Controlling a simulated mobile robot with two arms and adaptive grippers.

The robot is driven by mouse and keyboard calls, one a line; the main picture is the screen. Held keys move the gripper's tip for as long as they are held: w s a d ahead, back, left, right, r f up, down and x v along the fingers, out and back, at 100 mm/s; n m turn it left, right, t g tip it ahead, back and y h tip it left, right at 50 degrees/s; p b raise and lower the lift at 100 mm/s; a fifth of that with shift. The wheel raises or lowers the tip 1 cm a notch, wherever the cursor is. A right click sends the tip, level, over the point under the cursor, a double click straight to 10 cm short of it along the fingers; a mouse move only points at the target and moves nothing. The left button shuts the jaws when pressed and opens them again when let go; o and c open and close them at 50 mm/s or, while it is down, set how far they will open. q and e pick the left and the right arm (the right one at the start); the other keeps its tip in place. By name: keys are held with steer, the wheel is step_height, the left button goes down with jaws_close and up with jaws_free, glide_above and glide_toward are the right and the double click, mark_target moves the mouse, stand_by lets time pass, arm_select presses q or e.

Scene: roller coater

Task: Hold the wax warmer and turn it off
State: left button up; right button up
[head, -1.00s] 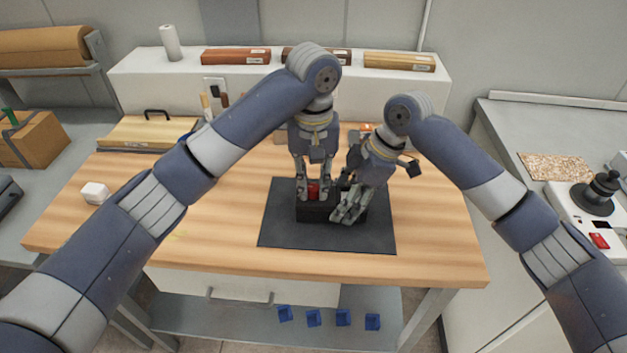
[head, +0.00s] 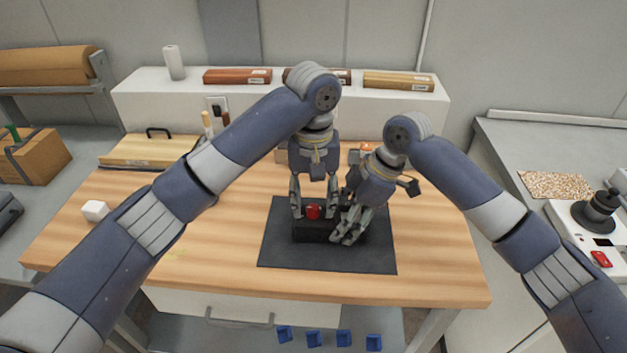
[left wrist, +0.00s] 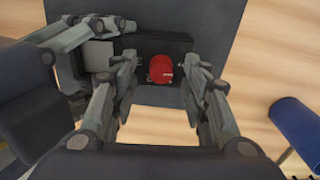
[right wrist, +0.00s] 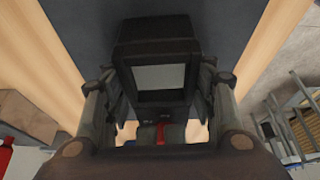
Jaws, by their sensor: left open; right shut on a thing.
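The wax warmer (head: 318,231) is a small black box on the dark mat, with a red knob (head: 313,212) on it. In the left wrist view the red knob (left wrist: 160,69) bears a small white mark. My left gripper (head: 312,212) points down with its fingers open on either side of the knob. They stand apart from it in the left wrist view (left wrist: 160,80). My right gripper (head: 349,238) is shut on the right part of the warmer. In the right wrist view the black warmer body (right wrist: 158,45) with a grey window lies between its fingers.
Several blue pieces (head: 314,339) lie on the lower shelf. A machine with a black knob (head: 600,205) stands at far right.

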mark_target(314, 206)
arm_select(q)
step_height(314, 206, up, 12)
steer(key=shift+f, duration=0.25)
steer(key=shift+w, duration=0.1)
arm_select(e)
steer(key=o, duration=1.1)
